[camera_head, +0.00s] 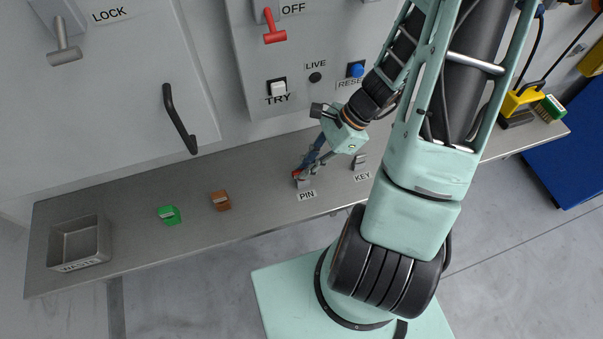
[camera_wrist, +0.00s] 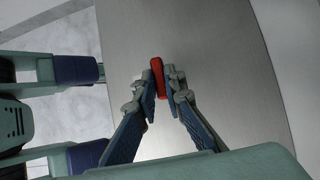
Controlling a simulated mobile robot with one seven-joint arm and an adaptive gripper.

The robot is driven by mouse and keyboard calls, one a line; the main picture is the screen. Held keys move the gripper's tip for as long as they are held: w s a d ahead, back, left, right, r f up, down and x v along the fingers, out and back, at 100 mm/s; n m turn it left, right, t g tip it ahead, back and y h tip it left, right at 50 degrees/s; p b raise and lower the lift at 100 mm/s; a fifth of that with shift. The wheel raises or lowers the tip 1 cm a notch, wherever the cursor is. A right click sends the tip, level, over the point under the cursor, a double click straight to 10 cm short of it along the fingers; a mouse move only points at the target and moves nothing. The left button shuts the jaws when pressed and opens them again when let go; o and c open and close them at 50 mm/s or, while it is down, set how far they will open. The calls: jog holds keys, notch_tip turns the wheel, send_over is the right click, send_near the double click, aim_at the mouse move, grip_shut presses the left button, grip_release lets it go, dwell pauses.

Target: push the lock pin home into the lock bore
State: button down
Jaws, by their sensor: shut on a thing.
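The lock pin, a small part with a red top (camera_head: 296,173), is at the grey holder (camera_head: 303,184) behind the PIN label on the shelf. My gripper (camera_head: 301,169) points down there with its fingers closed on the red part. In the wrist view the red bar (camera_wrist: 157,75) sits between the two fingertips (camera_wrist: 161,86), its far end sticking out past them. I cannot tell whether the pin is clear of its holder. The LOCK label (camera_head: 110,15) is on the cabinet at the upper left, by a grey lever (camera_head: 64,50). I cannot make out the lock bore.
The steel shelf (camera_head: 130,195) carries a WASTE bin (camera_head: 80,242), a green block (camera_head: 169,214), a brown block (camera_head: 221,200) and a grey KEY piece (camera_head: 360,161). A black door handle (camera_head: 178,118) juts out above the shelf. A red OFF lever (camera_head: 274,34) and buttons are on the panel.

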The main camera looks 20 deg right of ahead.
jog(key=shift+r+p, duration=0.55)
jog(key=shift+r, duration=0.1)
dwell(0.5)
jog(key=shift+r+p, duration=1.55)
jog(key=shift+r, duration=0.35)
